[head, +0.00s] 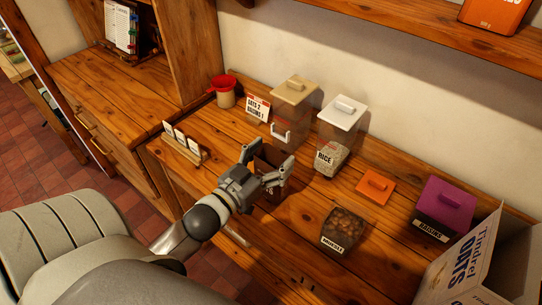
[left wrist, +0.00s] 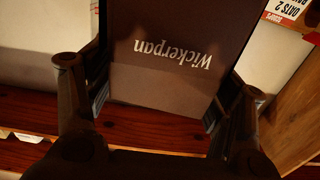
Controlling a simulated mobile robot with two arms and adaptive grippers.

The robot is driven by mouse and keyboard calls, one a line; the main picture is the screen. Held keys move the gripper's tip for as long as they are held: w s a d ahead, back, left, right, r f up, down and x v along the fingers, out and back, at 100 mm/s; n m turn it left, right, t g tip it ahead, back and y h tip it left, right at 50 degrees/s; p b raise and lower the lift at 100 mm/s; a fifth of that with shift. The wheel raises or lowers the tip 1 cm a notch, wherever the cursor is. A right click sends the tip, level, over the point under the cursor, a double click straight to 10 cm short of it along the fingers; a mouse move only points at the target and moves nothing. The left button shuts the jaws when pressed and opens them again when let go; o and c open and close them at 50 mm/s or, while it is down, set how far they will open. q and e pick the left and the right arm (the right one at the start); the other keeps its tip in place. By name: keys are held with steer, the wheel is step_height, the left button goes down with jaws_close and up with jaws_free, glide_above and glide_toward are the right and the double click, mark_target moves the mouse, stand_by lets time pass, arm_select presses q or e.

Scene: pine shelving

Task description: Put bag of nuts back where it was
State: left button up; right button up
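A brown package (left wrist: 175,50) printed "Wickerpan" fills the middle of the left wrist view, its lettering upside down. In the head view the brown package (head: 270,155) shows only partly, behind the fingers, over the wooden counter. No nuts or contents label show on it, so I cannot confirm it is the bag of nuts. My left gripper (head: 267,161) has one finger on each side of it, and the pads appear to press its side edges in the left wrist view (left wrist: 157,103). Whether its base touches the counter is unclear. My right gripper is out of view.
A brown-filled jar (head: 343,232), orange lid (head: 376,187), purple-lidded box (head: 444,205) and oats box (head: 462,268) are to the right. A card holder (head: 184,147) is left.

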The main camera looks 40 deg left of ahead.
arm_select(q)
steer(key=o, duration=0.4)
steer(key=shift+o, duration=0.2)
steer(key=shift+r, duration=0.15)
steer(key=shift+s, duration=0.3)
steer(key=s+b, duration=0.2)
steer(key=s, duration=0.9)
steer(key=shift+s+a+b, duration=0.2)
steer(key=shift+a+b, duration=0.2)
steer(key=shift+a, duration=0.05)
